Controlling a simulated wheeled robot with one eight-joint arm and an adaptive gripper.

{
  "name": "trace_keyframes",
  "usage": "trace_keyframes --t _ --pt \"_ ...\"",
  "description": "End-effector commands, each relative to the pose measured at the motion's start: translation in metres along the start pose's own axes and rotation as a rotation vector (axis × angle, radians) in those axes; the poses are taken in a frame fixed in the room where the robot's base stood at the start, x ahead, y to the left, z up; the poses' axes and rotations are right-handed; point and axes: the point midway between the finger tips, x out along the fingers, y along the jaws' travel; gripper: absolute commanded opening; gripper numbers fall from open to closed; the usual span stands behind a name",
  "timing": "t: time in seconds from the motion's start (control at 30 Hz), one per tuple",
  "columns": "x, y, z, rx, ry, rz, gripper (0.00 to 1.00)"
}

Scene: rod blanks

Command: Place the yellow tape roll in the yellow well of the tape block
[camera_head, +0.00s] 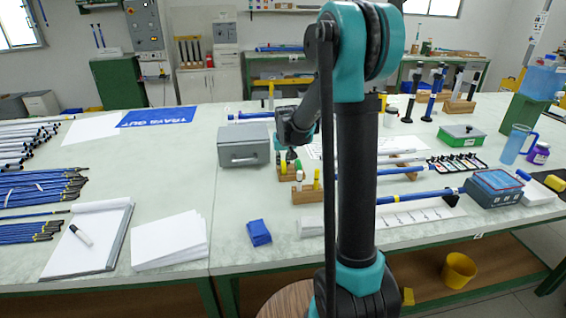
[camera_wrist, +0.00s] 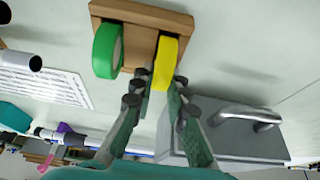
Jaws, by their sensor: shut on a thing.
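My gripper (camera_wrist: 165,78) is shut on the yellow tape roll (camera_wrist: 167,55), with one finger on each side of it. The roll is seen edge-on and overlaps the right part of the brown tape block (camera_wrist: 140,13). I cannot tell whether it rests fully in its well. A green tape roll (camera_wrist: 107,50) stands at the block's left part. In the head view, my gripper (camera_head: 291,158) is low over the tape block (camera_head: 287,175), and the arm and fingers hide much of the detail there.
A grey metal box with a handle (camera_head: 243,148) stands close by; it also shows in the wrist view (camera_wrist: 225,138). A wooden holder with small upright items (camera_head: 306,195) stands in front of the block. A blue block (camera_head: 259,232) lies nearer the table's front edge, with clear table around it.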

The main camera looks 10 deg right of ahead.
Motion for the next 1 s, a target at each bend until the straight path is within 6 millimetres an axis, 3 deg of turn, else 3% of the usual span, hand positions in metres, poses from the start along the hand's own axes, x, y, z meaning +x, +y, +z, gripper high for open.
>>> trace_keyframes --t 0.17,0.2,0.37,0.77,1.0 --pt "0.002 0.0 0.001 0.0 0.0 0.0 0.0" --pt "0.003 0.0 0.001 0.0 0.0 0.0 0.16" --pt "0.002 0.0 0.001 0.0 0.0 0.0 0.35" --pt "-0.004 0.0 0.0 0.0 0.0 0.0 0.35" --pt "-0.038 0.0 0.001 0.0 0.0 0.0 0.35"
